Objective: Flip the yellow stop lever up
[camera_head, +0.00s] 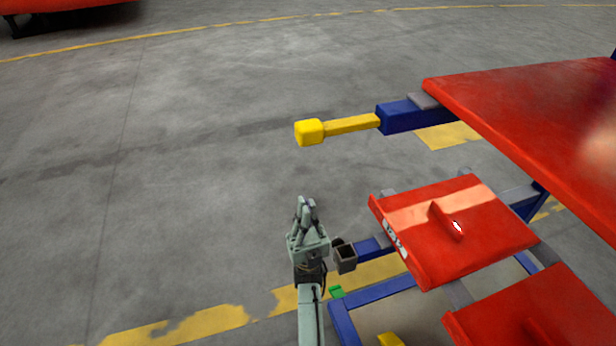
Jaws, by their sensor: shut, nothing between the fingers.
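The yellow stop lever (338,127) sticks out to the left from a blue beam (405,115) at the upper right. It is a yellow bar with a thicker yellow block at its free end, and it lies roughly in line with the beam. My gripper (306,202) is below the lever's block in the picture, apart from it. Its grey-green fingers are shut and point up the picture, with nothing held between them. Nothing hides the lever.
Red panels stand on a blue frame at right: a large upper one (530,105), a middle one with a raised fin (450,255), and a lower one (530,318). A grey square tube end (345,257) is close right of my gripper. Open grey floor (150,180) lies left.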

